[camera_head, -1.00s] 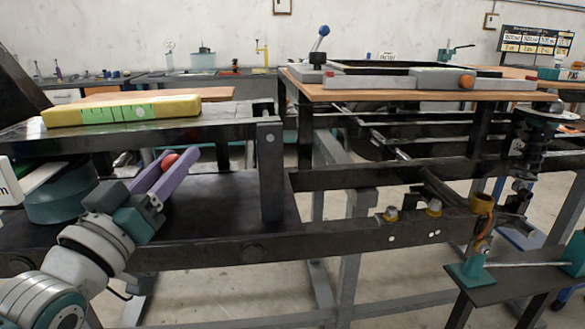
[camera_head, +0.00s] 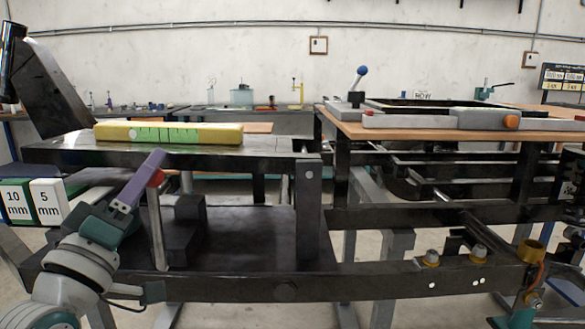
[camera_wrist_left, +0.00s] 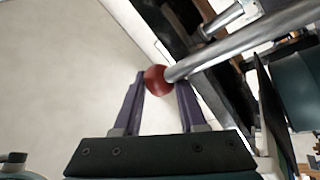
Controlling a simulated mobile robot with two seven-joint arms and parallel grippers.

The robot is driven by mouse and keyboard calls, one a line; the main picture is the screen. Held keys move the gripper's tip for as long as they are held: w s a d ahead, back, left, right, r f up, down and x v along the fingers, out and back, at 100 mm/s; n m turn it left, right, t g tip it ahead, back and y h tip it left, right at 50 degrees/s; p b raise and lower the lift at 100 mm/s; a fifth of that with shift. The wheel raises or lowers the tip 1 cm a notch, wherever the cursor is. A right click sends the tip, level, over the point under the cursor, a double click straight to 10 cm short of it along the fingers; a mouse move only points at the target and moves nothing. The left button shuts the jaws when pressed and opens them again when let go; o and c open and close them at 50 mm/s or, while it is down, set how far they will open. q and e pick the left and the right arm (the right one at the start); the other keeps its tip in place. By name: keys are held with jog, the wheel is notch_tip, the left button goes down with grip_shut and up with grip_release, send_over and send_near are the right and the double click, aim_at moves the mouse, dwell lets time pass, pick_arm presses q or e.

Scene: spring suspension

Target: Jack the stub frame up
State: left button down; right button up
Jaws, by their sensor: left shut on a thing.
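The black steel frame (camera_head: 250,285) fills the lower middle of the head view; I cannot tell where the stub frame's own limits are. A metal lever (camera_head: 157,238) with a red ball knob (camera_head: 155,178) stands nearly upright at its left side. My left gripper (camera_head: 152,165), with purple fingers, is shut on the red knob. In the left wrist view the knob (camera_wrist_left: 156,79) sits between the fingertips (camera_wrist_left: 157,88), and the lever (camera_wrist_left: 240,45) runs off to the upper right. A dark blocky part (camera_head: 188,225) is behind the lever; the lever's foot is unclear. My right gripper is out of view.
A yellow bar with green marks (camera_head: 168,133) lies on the frame's upper plate. Blocks marked 10 mm and 5 mm (camera_head: 30,200) are at the left. A wooden table (camera_head: 440,132) stands behind right. Brass-coloured fittings (camera_head: 478,255) sit on the right rail.

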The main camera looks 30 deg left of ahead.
pick_arm(q)
jog(key=shift+a+f, duration=0.15)
jog(key=shift+f, duration=0.3)
jog(key=c, duration=0.7)
grip_release()
jog(key=shift+o, duration=1.1)
jog(key=shift+r, duration=0.25)
jog(key=shift+s, duration=0.1)
jog(key=b+v, duration=0.1)
jog(key=v, duration=0.9)
